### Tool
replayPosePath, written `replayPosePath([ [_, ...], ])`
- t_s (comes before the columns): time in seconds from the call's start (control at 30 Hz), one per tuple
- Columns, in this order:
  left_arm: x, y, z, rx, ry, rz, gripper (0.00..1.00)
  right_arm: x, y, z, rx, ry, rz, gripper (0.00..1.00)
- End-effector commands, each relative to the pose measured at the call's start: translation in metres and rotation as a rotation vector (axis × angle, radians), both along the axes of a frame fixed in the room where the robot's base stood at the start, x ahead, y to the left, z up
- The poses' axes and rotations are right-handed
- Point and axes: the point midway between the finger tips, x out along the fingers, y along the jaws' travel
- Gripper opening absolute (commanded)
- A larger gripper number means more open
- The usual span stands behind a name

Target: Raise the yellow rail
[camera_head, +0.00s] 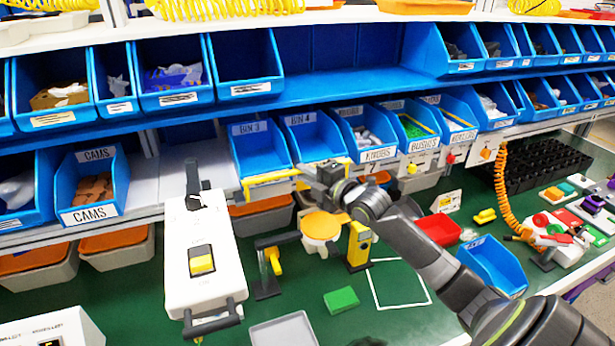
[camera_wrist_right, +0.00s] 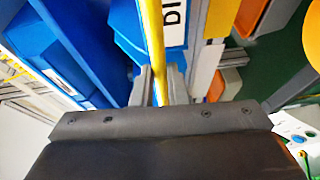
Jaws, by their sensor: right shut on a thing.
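The yellow rail (camera_head: 268,178) runs in front of the blue bins labelled BIN 3 (camera_head: 262,158) and BIN 4 (camera_head: 315,140), at the front of the shelf. My right gripper (camera_head: 322,172) reaches in from the right and is at the rail's right part. In the right wrist view the rail (camera_wrist_right: 152,35) passes between the two grey fingers (camera_wrist_right: 155,88), which are shut on it. The exact contact is partly hidden by the gripper body. My left gripper does not show.
Below the rail are an orange round piece (camera_head: 322,225), a yellow post (camera_head: 359,243) and a green block (camera_head: 341,300) on the green bench. A blue bin (camera_head: 492,266) stands at right.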

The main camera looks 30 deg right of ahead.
Motion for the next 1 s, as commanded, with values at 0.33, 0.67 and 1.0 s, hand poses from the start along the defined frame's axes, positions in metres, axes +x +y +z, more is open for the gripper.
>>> replayPosePath([
  [0.33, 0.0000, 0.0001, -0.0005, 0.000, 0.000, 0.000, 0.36, 0.0065, -0.0021, 0.0016, 0.029, 0.122, -0.002, 0.00],
  [0.67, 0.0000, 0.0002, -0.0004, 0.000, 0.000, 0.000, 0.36, 0.0065, -0.0021, 0.0015, 0.029, 0.122, -0.002, 0.22],
  [1.0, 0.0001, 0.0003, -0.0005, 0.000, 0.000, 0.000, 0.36, 0.0063, -0.0019, 0.0017, 0.029, 0.121, -0.001, 0.35],
])
